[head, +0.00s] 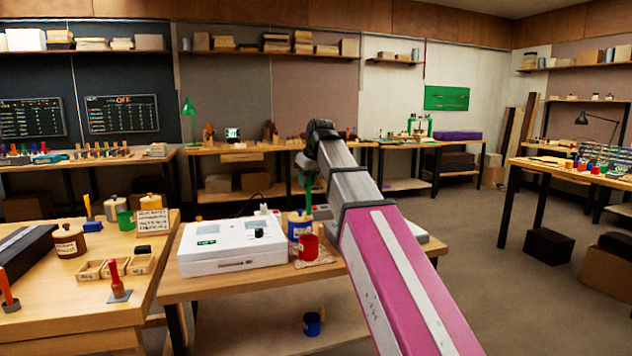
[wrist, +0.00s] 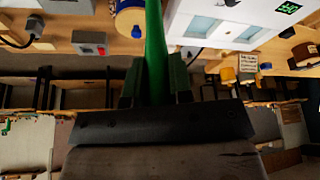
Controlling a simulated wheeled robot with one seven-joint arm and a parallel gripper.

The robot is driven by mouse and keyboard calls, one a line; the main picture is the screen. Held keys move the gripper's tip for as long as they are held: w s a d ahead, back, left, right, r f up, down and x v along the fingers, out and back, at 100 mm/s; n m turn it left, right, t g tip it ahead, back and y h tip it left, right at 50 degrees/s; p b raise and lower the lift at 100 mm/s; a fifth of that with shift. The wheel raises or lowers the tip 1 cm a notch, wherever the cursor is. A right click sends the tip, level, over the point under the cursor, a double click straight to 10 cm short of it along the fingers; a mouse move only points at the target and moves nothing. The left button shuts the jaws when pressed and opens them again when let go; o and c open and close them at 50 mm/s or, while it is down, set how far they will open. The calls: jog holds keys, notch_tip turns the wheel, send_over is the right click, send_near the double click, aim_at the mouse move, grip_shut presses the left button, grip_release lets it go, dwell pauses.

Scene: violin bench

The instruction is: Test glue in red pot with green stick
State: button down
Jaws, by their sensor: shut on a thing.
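The red pot (head: 308,246) stands on a brown cloth at the front right of the white box, in the head view. I cannot make out its inside. My gripper (wrist: 157,82) is shut on the green stick (wrist: 155,40), which runs between its fingers to the top edge of the wrist view. In the head view the green stick (head: 309,190) shows in small part beside my arm, above the bench. The stick's far end is not clear. The red pot is not seen in the wrist view.
A white box (head: 232,246) with a green display fills the bench's left side. A blue jar (head: 298,224) stands close behind the red pot. A blue pot (head: 311,323) sits on the shelf below. The left bench (head: 100,318) holds jars, a green pot (head: 115,209) and trays.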

aim_at(307, 215)
notch_tip(307, 215, down, 3)
jog(key=shift+s+a+r, duration=0.1)
jog(key=shift+s+r, duration=0.05)
jog(key=shift+r, duration=0.05)
jog(key=shift+f, duration=4.8)
notch_tip(307, 215, up, 13)
jog(key=shift+f, duration=0.15)
